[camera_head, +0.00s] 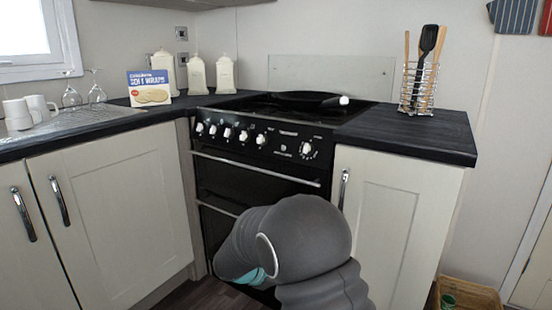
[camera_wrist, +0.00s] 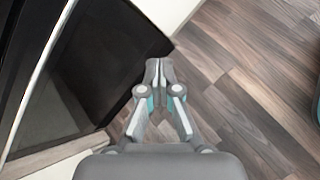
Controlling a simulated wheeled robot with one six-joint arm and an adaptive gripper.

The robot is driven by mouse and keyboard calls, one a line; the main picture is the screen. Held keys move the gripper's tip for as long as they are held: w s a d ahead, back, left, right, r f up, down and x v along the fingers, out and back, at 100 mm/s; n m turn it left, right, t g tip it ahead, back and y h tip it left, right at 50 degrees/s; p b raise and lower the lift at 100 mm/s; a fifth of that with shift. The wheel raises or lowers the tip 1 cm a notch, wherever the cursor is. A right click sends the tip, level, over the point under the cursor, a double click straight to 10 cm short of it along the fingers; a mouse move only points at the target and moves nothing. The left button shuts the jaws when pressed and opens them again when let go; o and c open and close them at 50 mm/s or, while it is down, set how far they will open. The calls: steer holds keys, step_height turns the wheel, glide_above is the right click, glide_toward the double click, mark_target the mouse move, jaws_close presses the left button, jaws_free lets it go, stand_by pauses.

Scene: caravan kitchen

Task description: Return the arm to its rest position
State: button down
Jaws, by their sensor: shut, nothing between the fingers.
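My gripper (camera_wrist: 158,72) shows in the wrist view, pointing down toward the wooden floor. Its fingers are together and nothing is between them. In the head view my arm is folded low in front of the black oven, and the gripper's fingers are hidden there. The arm covers the lower part of the oven front.
The black cooker (camera_head: 256,178) stands between pale cabinets with dark worktops. A pan (camera_head: 300,97) sits on its hob. A utensil rack (camera_head: 418,88) stands on the right worktop (camera_head: 425,135). A wicker basket (camera_head: 468,294) is on the floor at right. The wooden floor (camera_wrist: 250,75) looks clear.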

steer(key=s+d+r+m+y, duration=0.2)
steer(key=s+d+r+m, duration=0.2)
steer(key=s, duration=0.7)
steer(key=s+d+r+m+y, duration=0.3)
steer(key=s+d+r+m, duration=0.2)
steer(key=s+r+m, duration=0.3)
steer(key=s+d+r+m+y, duration=0.2)
steer(key=s+d+r+m, duration=0.2)
steer(key=s, duration=1)
step_height(320, 180, up, 3)
steer(key=m, duration=0.3)
steer(key=shift+s+d+y, duration=0.15)
steer(key=shift+d+y, duration=0.15)
steer(key=shift+d, duration=0.05)
